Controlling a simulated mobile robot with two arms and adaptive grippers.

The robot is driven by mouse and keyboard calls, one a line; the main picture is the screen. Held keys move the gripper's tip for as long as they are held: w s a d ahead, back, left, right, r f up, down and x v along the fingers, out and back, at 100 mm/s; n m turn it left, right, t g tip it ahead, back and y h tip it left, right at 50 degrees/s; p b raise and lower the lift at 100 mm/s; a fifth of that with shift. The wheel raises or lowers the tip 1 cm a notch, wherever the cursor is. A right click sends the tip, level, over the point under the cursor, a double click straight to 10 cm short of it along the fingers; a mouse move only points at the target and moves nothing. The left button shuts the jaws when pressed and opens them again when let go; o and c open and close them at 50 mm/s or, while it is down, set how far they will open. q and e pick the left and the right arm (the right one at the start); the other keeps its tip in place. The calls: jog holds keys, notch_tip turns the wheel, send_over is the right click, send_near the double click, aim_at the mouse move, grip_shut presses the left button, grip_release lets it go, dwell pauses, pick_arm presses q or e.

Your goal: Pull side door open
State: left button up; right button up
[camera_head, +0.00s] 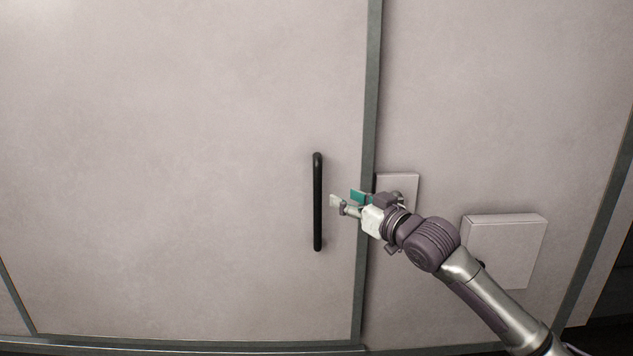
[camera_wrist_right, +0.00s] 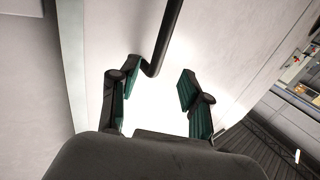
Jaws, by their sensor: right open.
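The side door (camera_head: 180,180) is a large pale panel in a grey-green frame, and it looks closed. Its handle (camera_head: 318,202) is a black upright bar near the door's right edge. My right gripper (camera_head: 344,198) is open just right of the handle, at about the middle of its height. In the right wrist view the open fingers (camera_wrist_right: 153,92) have green pads, and the end of the handle (camera_wrist_right: 166,38) reaches toward the space between them. I cannot tell whether a finger touches the handle. My left gripper is not in view.
Right of the door frame (camera_head: 369,130), a small pale plate (camera_head: 410,186) and a larger pale box (camera_head: 505,250) are on the wall, partly behind my right arm. The door's face left of the handle is clear. Shelves with small items (camera_wrist_right: 300,75) show at the right wrist view's right edge.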

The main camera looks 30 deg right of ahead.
aim_at(321, 184)
jog(key=w+p, duration=0.1)
jog(key=w, duration=0.4)
jog(key=w+p, duration=0.1)
jog(key=w, duration=0.3)
jog(key=shift+w+a+r+p, duration=0.1)
jog(key=shift+w+a+p, duration=0.1)
jog(key=shift+w+p, duration=0.15)
jog(key=shift+w+a, duration=0.1)
jog(key=shift+w, duration=0.7)
grip_shut()
